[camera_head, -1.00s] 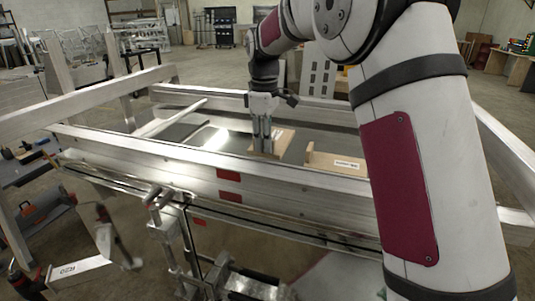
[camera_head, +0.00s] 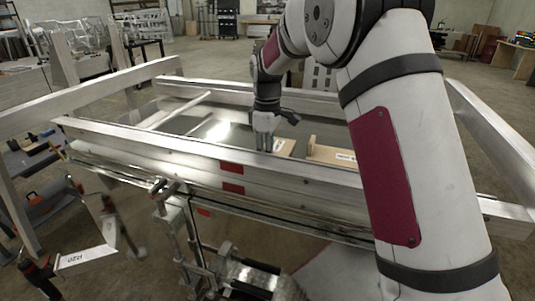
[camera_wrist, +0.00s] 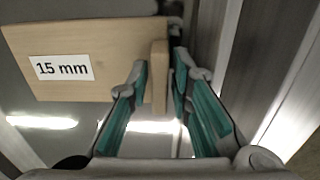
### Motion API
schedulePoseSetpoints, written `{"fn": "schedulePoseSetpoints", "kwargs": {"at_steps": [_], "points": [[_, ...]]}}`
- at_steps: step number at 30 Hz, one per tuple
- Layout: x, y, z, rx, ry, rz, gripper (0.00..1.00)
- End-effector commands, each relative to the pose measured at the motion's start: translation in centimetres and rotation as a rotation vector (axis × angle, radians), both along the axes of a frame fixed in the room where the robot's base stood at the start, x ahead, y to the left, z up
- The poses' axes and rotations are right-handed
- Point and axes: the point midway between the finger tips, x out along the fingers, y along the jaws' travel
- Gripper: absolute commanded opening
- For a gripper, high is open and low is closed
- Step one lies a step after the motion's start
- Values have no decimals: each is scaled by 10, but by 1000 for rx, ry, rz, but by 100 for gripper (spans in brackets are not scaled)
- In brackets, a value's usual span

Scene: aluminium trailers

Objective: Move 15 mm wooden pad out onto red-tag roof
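The 15 mm wooden pad (camera_wrist: 100,50) is a pale flat board with a white "15 mm" label and an upright wooden strip. In the head view the pad (camera_head: 286,147) shows just behind the near aluminium rail, partly hidden. My gripper (camera_wrist: 160,75) has its teal fingers apart, one on each side of the strip, with small gaps visible. In the head view my gripper (camera_head: 264,142) points down at the pad's left side, its tips hidden by the rail. The shiny roof sheet (camera_head: 215,128) lies below. Red tags (camera_head: 232,168) mark the near rail.
A second wooden pad with a label (camera_head: 330,154) lies right of the gripper. The near rail (camera_head: 130,139) runs close beside the gripper and also shows in the wrist view (camera_wrist: 285,85). A clamp (camera_head: 170,215) stands at the front. Bare sheet lies to the left.

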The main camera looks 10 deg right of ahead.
Motion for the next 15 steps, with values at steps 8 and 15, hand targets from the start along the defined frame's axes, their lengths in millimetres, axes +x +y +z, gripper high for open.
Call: {"fn": "schedulePoseSetpoints", "kwargs": {"at_steps": [8, 15], "points": [[1, 0, 5, 0, -2, 0, 20], [2, 0, 42, 0, -6, -1, 20]]}}
